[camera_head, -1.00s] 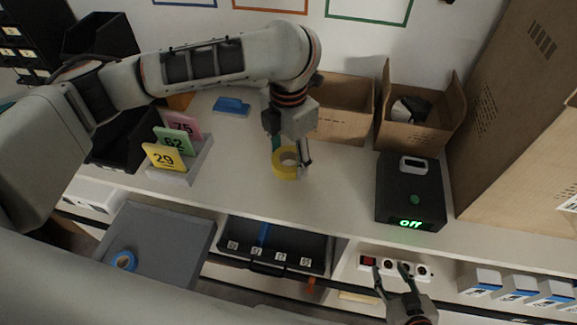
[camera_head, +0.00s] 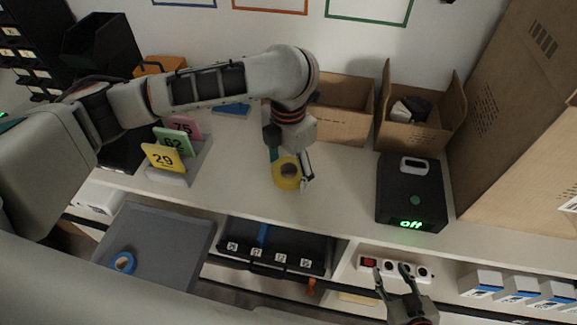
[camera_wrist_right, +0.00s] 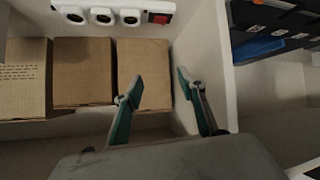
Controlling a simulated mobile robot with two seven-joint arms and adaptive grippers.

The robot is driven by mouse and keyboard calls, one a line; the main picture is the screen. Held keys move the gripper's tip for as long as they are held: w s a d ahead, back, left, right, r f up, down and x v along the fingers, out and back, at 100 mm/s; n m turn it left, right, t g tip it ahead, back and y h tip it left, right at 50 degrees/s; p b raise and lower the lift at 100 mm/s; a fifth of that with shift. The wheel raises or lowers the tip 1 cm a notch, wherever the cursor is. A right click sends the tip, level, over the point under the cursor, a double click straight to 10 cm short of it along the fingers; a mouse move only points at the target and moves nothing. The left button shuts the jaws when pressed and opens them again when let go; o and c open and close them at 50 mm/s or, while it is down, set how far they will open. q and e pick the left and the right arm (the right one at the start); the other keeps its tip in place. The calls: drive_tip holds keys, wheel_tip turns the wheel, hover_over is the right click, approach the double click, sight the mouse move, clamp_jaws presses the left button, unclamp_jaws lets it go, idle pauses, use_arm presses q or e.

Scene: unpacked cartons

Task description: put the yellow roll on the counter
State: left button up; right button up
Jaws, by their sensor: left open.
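The yellow roll (camera_head: 279,181) is at the middle of the white counter (camera_head: 238,205). It shows its brown-lined hole and looks tilted toward the camera; I cannot tell whether its lower edge touches the counter. My left gripper (camera_head: 290,172) reaches down from above, open, with one finger behind the roll and the other at its right side. My right gripper (camera_head: 390,270) is open and empty below the counter's front edge, and its two fingers also show in the right wrist view (camera_wrist_right: 157,82).
A black box (camera_head: 408,188) with a green "OFF" display stands to the right. Numbered cards (camera_head: 163,158) in a holder stand to the left. Open cartons (camera_head: 345,110) line the back. A grey tray (camera_head: 165,240) with a blue roll (camera_head: 123,263) is lower left. A power strip (camera_head: 422,272) is under the counter.

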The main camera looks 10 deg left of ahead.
use_arm(q)
drive_tip(key=shift+r, duration=0.1)
wheel_tip(320, 180, up, 12)
drive_tip(key=p, duration=0.1)
idle(0.4)
drive_tip(key=shift+s, duration=0.15)
idle(0.3)
